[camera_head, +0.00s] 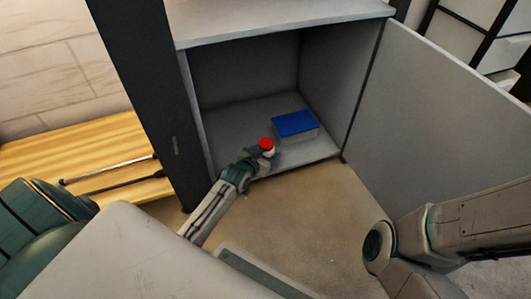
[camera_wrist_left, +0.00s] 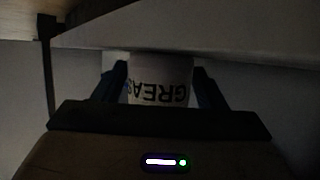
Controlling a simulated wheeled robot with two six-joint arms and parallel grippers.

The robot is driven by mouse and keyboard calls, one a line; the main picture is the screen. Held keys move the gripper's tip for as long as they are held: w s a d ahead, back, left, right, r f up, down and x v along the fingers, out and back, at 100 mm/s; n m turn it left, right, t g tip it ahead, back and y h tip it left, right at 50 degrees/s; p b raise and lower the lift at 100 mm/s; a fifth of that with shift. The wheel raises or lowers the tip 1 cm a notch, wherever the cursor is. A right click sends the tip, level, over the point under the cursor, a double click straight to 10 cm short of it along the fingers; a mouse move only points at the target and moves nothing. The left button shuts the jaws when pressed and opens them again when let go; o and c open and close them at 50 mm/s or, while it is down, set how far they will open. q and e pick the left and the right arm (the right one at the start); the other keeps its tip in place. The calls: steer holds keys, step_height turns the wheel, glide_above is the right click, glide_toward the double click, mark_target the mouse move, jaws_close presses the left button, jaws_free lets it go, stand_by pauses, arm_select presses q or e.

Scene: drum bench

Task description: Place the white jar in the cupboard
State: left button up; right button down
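The white jar (camera_head: 266,145) has a red lid and is at the front of the open cupboard's (camera_head: 196,110) floor, near its front edge. In the left wrist view the jar (camera_wrist_left: 160,82) shows dark letters reading "GREA", upside down, between two dark fingers. My left gripper (camera_head: 262,158) reaches in from the front and is shut on the jar. I cannot tell whether the jar touches the cupboard floor. My right arm shows at the lower right, but its gripper is out of view.
A box with a blue lid (camera_head: 295,124) stands inside the cupboard, right of the jar. The cupboard door (camera_head: 440,120) is swung open to the right. A dark post (camera_head: 150,90) borders the left side. Cupboard floor is free left of and behind the jar.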

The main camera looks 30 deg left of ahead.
arm_select(q)
steer(key=shift+o, duration=0.6)
steer(key=shift+s+r, duration=0.2)
steer(key=p+v, duration=0.7)
steer(key=v, duration=0.3)
steer(key=shift+s+r, duration=0.1)
steer(key=shift+r, duration=0.15)
steer(key=shift+s+r, duration=0.1)
steer(key=shift+s, duration=0.5)
